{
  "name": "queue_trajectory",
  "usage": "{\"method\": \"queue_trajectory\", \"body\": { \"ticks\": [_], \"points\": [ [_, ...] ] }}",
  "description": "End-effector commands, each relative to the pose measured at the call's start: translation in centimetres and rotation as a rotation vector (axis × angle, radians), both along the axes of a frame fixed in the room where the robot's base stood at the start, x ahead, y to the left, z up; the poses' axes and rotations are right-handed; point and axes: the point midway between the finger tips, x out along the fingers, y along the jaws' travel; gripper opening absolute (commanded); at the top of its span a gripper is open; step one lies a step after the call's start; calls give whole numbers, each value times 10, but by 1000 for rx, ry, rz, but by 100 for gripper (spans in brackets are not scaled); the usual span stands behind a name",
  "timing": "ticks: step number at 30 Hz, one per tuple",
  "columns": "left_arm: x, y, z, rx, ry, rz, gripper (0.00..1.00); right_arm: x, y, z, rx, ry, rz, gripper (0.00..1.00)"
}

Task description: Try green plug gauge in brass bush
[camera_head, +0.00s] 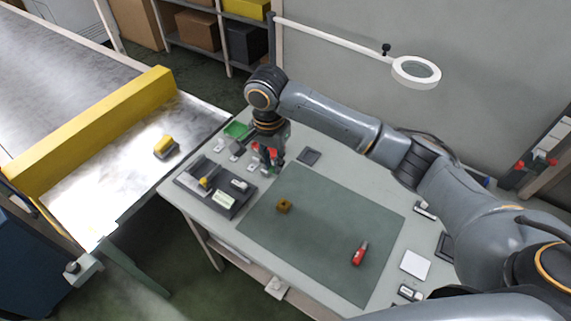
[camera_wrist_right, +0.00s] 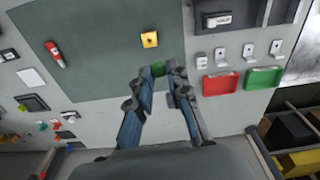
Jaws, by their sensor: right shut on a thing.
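The brass bush (camera_head: 284,206) is a small brass-coloured block on the dark green mat, near the mat's left part. It also shows in the right wrist view (camera_wrist_right: 150,39), beyond my fingertips. My right gripper (camera_head: 272,170) is at the table's back edge side, behind the bush and apart from it. In the wrist view the gripper (camera_wrist_right: 160,80) is shut on the green plug gauge (camera_wrist_right: 158,69), whose green end shows between the fingertips. The rest of the gauge is hidden by the fingers. My left gripper is not in view.
A red-handled tool (camera_head: 359,253) lies on the mat (camera_head: 325,215). A dark tray (camera_head: 222,207) stands left of the mat. Red (camera_wrist_right: 220,84) and green (camera_wrist_right: 263,78) bins and several small white holders (camera_wrist_right: 220,57) are near the gripper. A magnifier lamp (camera_head: 416,70) overhangs. The mat around the bush is clear.

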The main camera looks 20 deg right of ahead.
Motion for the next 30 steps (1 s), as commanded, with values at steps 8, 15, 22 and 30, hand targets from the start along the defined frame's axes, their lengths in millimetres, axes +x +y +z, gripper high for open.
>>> {"method": "queue_trajectory", "body": {
  "ticks": [8, 15, 22, 30],
  "points": [
    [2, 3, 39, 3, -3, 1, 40, -15, -24, -35, 381, 192, -651, 0],
    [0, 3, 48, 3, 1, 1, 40, -15, -34, -47, 522, 184, -865, 0],
    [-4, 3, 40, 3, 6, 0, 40, -14, -34, -54, 539, 179, -888, 0],
    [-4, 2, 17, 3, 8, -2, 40, -14, -35, -72, 538, 179, -886, 0]
  ]
}}
